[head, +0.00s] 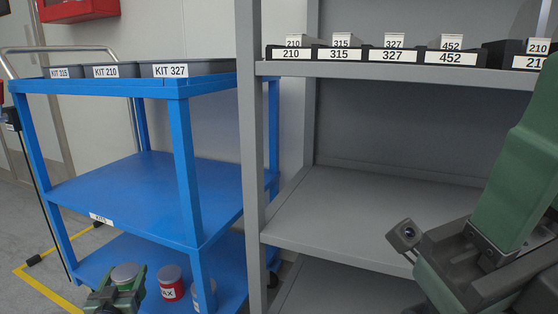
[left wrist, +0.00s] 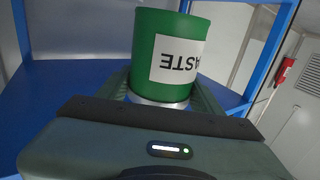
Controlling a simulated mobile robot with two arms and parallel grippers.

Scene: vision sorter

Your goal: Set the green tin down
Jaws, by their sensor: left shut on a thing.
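The green tin (head: 125,273) has a grey lid and shows low in the head view, at the blue trolley's bottom shelf (head: 100,262). My left gripper (head: 117,292) is shut on it. In the left wrist view the tin (left wrist: 160,30) stands between the fingers, its white label reading "ASTE" upside down. I cannot tell whether the tin touches the shelf. My right arm (head: 510,180) is at the right, before the grey rack; its fingertips do not show.
A red tin (head: 171,284) stands close right of the green one, and another tin (head: 204,294) is partly behind a trolley post. The trolley's middle shelf (head: 150,185) is empty and lies above. Kit bins (head: 205,67) are on top. The grey rack (head: 252,150) stands right.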

